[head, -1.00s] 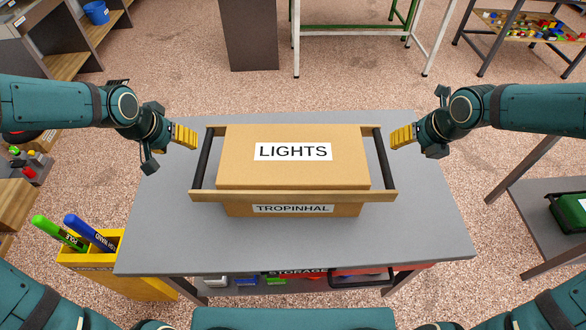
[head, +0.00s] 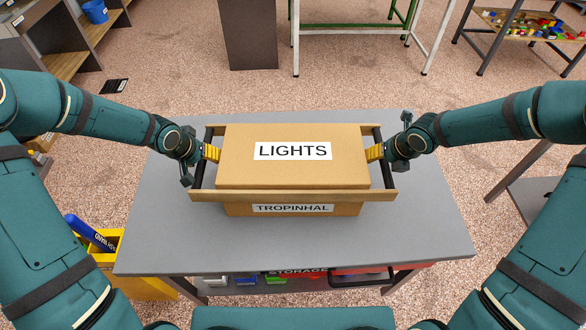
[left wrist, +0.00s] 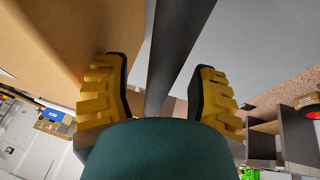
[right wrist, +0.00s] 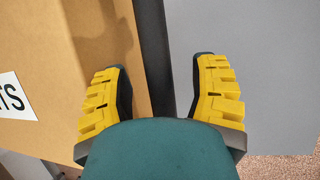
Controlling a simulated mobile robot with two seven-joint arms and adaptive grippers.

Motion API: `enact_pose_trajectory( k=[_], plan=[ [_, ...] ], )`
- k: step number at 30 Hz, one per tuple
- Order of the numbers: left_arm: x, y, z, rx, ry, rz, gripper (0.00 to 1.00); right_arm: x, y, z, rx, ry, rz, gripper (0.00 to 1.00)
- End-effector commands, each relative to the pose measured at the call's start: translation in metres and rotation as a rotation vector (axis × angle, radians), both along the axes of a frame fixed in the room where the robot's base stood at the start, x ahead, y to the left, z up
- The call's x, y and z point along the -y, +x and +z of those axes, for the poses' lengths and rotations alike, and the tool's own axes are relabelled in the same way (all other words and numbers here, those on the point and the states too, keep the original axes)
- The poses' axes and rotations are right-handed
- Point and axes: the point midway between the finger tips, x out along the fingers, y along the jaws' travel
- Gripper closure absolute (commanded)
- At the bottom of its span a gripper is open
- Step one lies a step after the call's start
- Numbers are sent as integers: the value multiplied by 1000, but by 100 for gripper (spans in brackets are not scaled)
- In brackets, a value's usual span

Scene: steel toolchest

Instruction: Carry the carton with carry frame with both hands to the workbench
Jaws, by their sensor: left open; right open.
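The carton (head: 292,172) is a brown box labelled LIGHTS on top and TROPINHAL in front. It sits in a wooden carry frame (head: 292,196) with a dark bar at each end, on a grey table (head: 420,220). My left gripper (head: 211,152) is open at the frame's left bar; in the left wrist view the bar (left wrist: 175,50) runs between its yellow fingers. My right gripper (head: 374,153) is open at the right bar; in the right wrist view that bar (right wrist: 155,60) passes between its fingers, beside the carton (right wrist: 70,70).
A yellow bin (head: 105,240) with a blue marker stands at the table's left. Red and other items lie on a shelf below the table. A grey cabinet (head: 248,35) and a white-and-green frame table (head: 350,76) stand beyond, across open floor.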

Motion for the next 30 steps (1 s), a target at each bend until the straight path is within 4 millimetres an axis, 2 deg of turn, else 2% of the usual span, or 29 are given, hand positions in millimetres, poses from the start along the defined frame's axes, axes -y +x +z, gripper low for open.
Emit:
enact_pose_trajectory(
  k=[10,11,15,16,30],
  plan=[
    [1,1,-2,1,0,0,41,-1,1,-2,0,0,1,41],
    [1,1,-2,1,0,0,46,-1,1,-2,0,0,1,46],
    [1,1,-2,1,0,0,95,-1,1,-2,0,0,1,95],
    [1,1,-2,1,0,0,100,-1,1,-2,0,0,1,100],
    [1,2,0,4,-1,-1,100,-1,2,-1,3,1,2,100]
  ],
)
